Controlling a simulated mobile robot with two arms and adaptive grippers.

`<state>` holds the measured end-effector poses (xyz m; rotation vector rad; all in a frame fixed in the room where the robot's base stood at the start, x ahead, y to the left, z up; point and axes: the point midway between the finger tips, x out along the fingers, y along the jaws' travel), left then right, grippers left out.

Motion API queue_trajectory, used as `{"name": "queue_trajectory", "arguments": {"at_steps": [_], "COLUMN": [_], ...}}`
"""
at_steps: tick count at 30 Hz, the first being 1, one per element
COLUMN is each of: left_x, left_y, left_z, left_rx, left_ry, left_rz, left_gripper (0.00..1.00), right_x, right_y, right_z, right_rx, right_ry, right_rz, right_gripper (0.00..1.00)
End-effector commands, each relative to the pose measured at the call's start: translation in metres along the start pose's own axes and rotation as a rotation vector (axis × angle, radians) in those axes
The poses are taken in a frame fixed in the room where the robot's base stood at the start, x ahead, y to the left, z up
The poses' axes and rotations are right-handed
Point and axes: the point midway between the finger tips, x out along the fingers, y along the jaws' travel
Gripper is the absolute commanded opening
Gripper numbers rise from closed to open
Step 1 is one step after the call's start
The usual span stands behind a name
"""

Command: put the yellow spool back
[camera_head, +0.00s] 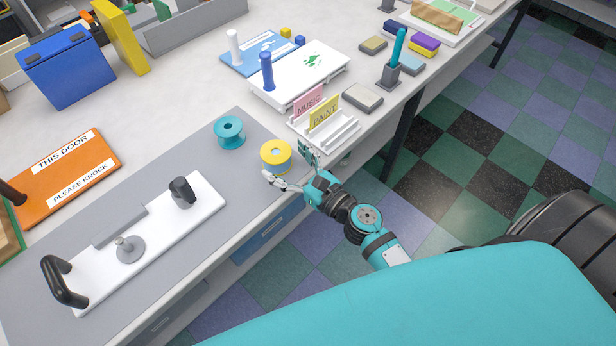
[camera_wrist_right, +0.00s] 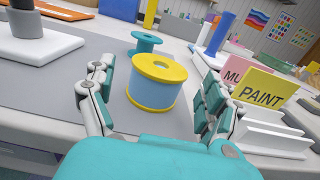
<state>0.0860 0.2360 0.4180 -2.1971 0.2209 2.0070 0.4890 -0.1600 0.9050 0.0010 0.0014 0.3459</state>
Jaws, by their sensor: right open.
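The yellow spool (camera_head: 275,153), with yellow flanges and a light blue winding, stands upright on the grey mat near the table's front edge. It also shows large in the right wrist view (camera_wrist_right: 157,82). My right gripper (camera_head: 287,163) is open, its fingers spread to either side of the spool; I cannot tell whether they touch it. A teal spool (camera_head: 229,131) stands just behind and left of it. A white board (camera_head: 172,232) to the left carries a grey disc with an upright metal post (camera_head: 128,248), bare of any spool, and black handles. My left gripper is out of view.
A white card rack (camera_head: 335,133) with MUSIC and PAINT cards stands close right of my right gripper. An orange sign (camera_head: 68,178) and blue box (camera_head: 68,75) are on the left. Grey mat between spools and white board is free.

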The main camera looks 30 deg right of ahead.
Motion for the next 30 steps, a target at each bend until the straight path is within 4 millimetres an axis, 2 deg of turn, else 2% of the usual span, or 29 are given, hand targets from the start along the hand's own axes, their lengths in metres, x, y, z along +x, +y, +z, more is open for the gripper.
{"name": "queue_trajectory", "arguments": {"at_steps": [1,6,12,17,24,26,27,29,30], "left_x": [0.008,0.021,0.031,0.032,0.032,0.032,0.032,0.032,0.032], "left_y": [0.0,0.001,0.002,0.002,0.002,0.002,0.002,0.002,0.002], "left_z": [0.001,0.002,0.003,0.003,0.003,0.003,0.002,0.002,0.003], "left_rx": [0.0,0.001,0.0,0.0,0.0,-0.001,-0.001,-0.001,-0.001], "left_ry": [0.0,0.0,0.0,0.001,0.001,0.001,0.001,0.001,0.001], "left_rz": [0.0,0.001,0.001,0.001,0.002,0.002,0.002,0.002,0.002], "left_gripper": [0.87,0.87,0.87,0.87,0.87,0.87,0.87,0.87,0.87], "right_x": [-0.014,-0.05,-0.079,-0.087,-0.087,-0.087,-0.086,-0.086,-0.089], "right_y": [0.0,0.0,0.0,0.0,0.0,0.0,0.0,0.001,0.002], "right_z": [-0.006,-0.006,-0.003,-0.001,-0.004,-0.017,-0.033,-0.068,-0.1], "right_rx": [0.001,-0.001,0.0,-0.001,-0.011,-0.05,-0.099,-0.211,-0.313], "right_ry": [0.003,0.003,0.001,0.0,0.007,0.035,0.068,0.144,0.211], "right_rz": [0.0,0.0,0.0,0.0,0.0,0.0,0.003,0.014,0.033], "right_gripper": [0.86,0.86,0.86,0.86,0.86,0.86,0.86,0.86,0.86]}}
